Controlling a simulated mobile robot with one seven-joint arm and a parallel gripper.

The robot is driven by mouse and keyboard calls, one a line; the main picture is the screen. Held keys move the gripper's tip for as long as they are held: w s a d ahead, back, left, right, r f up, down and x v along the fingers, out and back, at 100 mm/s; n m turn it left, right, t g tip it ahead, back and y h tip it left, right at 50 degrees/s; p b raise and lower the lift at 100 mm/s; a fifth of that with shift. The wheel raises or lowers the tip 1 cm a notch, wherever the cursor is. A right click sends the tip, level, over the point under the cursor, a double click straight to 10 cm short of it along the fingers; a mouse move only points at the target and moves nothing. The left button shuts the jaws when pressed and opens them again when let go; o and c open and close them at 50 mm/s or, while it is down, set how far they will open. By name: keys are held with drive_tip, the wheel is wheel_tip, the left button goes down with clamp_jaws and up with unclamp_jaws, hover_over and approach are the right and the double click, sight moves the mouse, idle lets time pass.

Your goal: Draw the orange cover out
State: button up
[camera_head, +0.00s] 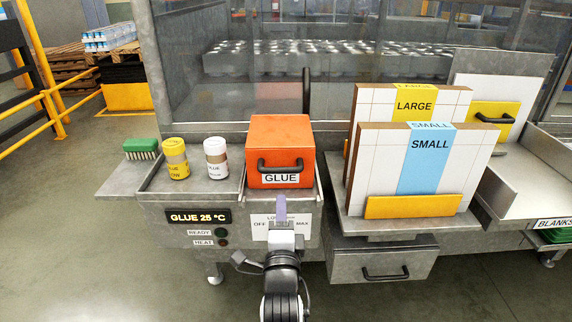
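The orange cover (281,137) is a box with a dark bar handle (280,166) and a GLUE label on its front. It sits on the metal bench in the middle of the camera_head view, between two low metal side rails. My gripper (281,208) is in front of and below the cover, before the white dial plate marked OFF and MAX. It appears apart from the handle. Its narrow, purplish tip is seen end-on, so its opening does not show. My arm hides part of the plate.
A yellow jar (176,158), a white jar (216,158) and a green brush (141,149) stand left of the cover. Large and small panels (418,165) stand in a rack to the right, above a grey drawer (383,262). A clear screen (330,60) rises behind.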

sight(280, 172)
drive_tip(key=w+p, duration=0.1)
drive_tip(key=w, duration=0.3)
drive_tip(key=w+r+p, duration=0.1)
drive_tip(key=w, duration=0.2)
drive_tip(key=w+r+p, duration=0.1)
drive_tip(key=w+p, duration=0.1)
drive_tip(key=w, duration=0.2)
drive_tip(key=shift+w+a+r, duration=0.1)
drive_tip(key=shift+w+r, duration=0.15)
drive_tip(key=shift+w, duration=0.75)
drive_tip(key=shift+c, duration=0.5)
clamp_jaws()
